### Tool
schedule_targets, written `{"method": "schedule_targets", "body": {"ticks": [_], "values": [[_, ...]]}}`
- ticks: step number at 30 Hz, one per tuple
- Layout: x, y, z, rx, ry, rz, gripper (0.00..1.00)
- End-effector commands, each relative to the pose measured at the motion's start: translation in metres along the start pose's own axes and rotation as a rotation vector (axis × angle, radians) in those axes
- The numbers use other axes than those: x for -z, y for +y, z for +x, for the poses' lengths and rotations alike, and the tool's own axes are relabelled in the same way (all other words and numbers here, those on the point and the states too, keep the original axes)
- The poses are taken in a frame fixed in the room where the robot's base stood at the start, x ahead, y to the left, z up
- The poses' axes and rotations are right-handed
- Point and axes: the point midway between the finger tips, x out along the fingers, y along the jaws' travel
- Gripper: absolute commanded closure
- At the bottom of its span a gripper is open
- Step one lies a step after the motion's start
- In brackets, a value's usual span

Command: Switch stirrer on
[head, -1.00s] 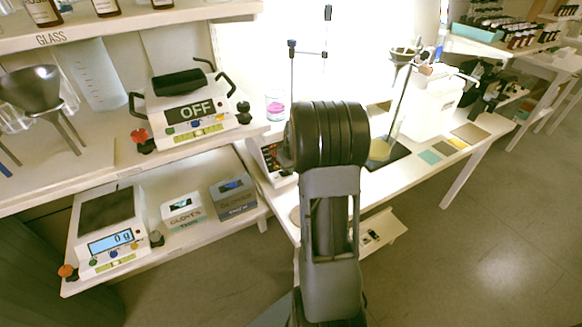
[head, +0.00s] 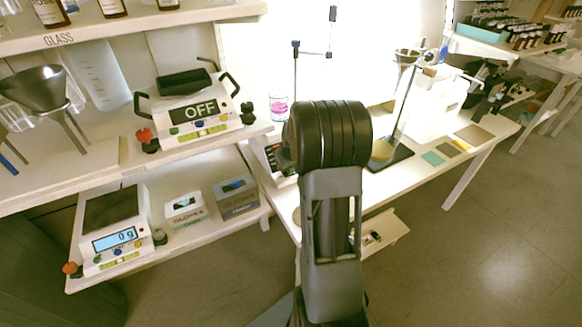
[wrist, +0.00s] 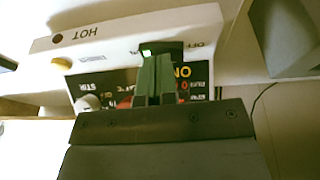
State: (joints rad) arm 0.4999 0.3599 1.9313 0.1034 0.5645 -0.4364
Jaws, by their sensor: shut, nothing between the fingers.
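The stirrer (wrist: 130,38) is a white unit with a black panel, filling the upper part of the wrist view, with upside-down lettering HOT, STIR, ON and OFF. A small green light (wrist: 147,52) glows by the tips. The fingers hide most of the switch, and I cannot tell whether they touch it. In the head view, the stirrer (head: 273,155) is partly behind my arm, which hides my gripper.
A white machine (head: 432,100) stands to the right.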

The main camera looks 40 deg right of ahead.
Motion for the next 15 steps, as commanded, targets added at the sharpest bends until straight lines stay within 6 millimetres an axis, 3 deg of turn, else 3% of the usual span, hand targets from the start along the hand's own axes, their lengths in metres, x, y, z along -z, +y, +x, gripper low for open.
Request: {"method": "schedule_targets", "body": {"ticks": [5,15], "values": [[0.004,0.002,-0.013,0.0,0.001,-0.001,1.0],[0.013,0.014,-0.071,0.0,0.004,-0.004,1.0]]}}
